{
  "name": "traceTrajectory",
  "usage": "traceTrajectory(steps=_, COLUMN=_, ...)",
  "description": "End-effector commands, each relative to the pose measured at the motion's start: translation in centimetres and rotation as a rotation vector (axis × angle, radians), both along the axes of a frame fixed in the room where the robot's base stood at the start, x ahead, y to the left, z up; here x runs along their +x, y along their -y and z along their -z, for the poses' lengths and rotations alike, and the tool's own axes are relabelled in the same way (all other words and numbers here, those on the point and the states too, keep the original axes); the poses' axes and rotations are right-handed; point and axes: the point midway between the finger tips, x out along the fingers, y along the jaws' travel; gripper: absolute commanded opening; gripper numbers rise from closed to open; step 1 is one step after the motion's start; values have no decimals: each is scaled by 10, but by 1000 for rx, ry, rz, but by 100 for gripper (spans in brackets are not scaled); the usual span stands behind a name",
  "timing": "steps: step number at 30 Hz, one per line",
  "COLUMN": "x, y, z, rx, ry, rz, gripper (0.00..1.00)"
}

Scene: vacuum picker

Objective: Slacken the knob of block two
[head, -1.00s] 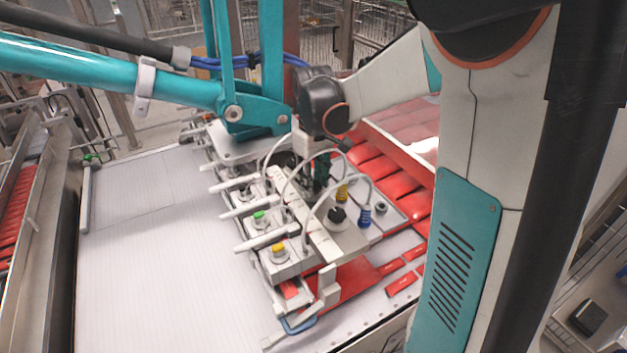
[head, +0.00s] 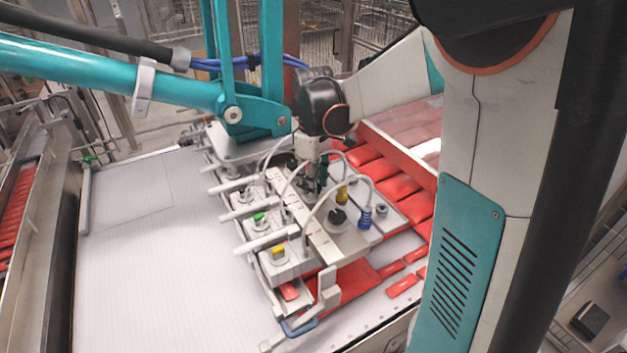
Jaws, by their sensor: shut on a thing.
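The vacuum picker head is a row of grey blocks on a pale beam, with white hoses arching over it. The near block has a black knob (head: 338,216) on a pale round base, in plain view. My gripper (head: 313,188) points down at the block behind it, the middle one. Its fingers are shut on that block's knob, which they and the hoses mostly hide. On the left side are a yellow cap (head: 278,251), a green cap (head: 259,218) and a further pale cap (head: 245,195). No block numbers are legible.
A yellow fitting (head: 342,194) and a blue spring cup (head: 365,217) stand close right of my gripper. Teal picker arms (head: 110,75) reach in from the left. Red packs (head: 395,188) lie to the right. The white belt (head: 160,260) is clear at left.

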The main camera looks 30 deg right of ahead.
Motion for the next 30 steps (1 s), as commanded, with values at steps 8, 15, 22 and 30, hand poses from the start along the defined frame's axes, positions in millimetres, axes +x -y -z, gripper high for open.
traceTrajectory(steps=8, x=0, y=0, z=0, rx=0, ry=0, rz=0, gripper=54)
traceTrajectory(steps=15, x=0, y=0, z=0, rx=0, ry=0, rz=1, gripper=54)
traceTrajectory(steps=22, x=0, y=0, z=-19, rx=0, ry=0, rz=1, gripper=54)
traceTrajectory(steps=30, x=0, y=0, z=-73, rx=0, ry=0, rz=1, gripper=54)
